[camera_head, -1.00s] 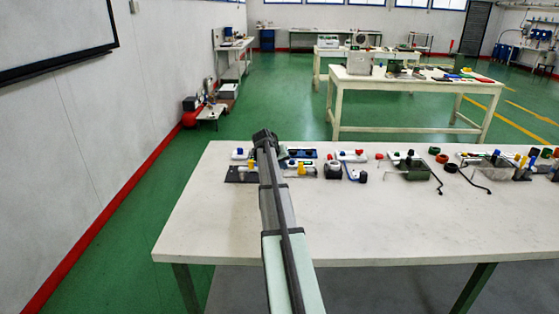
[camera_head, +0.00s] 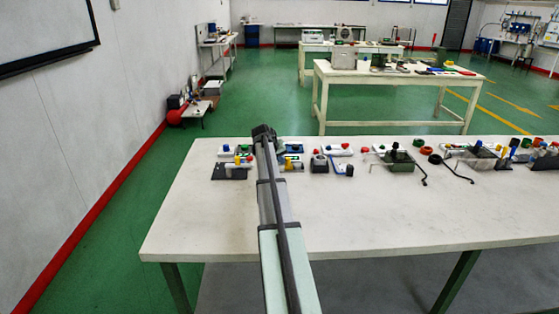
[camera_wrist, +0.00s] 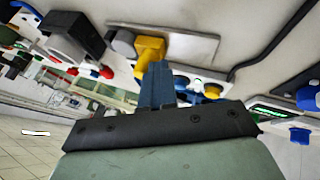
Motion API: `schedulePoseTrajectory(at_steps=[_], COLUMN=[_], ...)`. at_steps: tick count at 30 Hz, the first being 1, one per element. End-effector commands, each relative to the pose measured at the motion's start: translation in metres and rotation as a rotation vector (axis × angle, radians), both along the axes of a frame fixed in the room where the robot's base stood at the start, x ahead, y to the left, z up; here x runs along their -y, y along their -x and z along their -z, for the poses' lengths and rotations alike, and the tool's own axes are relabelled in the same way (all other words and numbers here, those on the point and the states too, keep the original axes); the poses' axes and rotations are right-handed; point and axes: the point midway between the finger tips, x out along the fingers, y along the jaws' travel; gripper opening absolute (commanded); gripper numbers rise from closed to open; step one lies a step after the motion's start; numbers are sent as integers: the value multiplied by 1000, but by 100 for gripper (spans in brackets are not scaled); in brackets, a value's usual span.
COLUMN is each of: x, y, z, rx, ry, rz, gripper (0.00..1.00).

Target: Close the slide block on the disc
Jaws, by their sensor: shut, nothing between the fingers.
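My gripper shows in the wrist view as a dark bar with narrow blue fingers (camera_wrist: 157,82), shut and empty. The fingertips appear close to a yellow part (camera_wrist: 149,50) on a pale plate (camera_wrist: 195,46); I cannot tell whether they touch. In the head view the arm's dark end (camera_head: 263,133) is over the left part of the table's far row, hiding what lies behind it. I cannot pick out for sure the slide block or its disc. A dark block with a pale round face (camera_head: 319,163) sits right of the arm.
The white table (camera_head: 350,210) carries a row of small fixtures along its far edge. Right of the arm are a green-grey box (camera_head: 398,161) and black bent rods (camera_head: 457,171). A dark plate (camera_head: 232,171) lies left of the arm. The table's front half is clear.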

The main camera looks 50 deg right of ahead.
Motion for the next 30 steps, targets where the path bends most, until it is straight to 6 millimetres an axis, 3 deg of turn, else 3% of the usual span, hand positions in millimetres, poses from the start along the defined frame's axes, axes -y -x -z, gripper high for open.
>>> schedulePoseTrajectory(at_steps=[11,19,30], x=[2,-34,-76], y=[2,-21,-16], z=[0,0,-56], rx=[-8,-3,1], ry=[9,4,3], rz=[6,-1,0], gripper=[0,0,0])
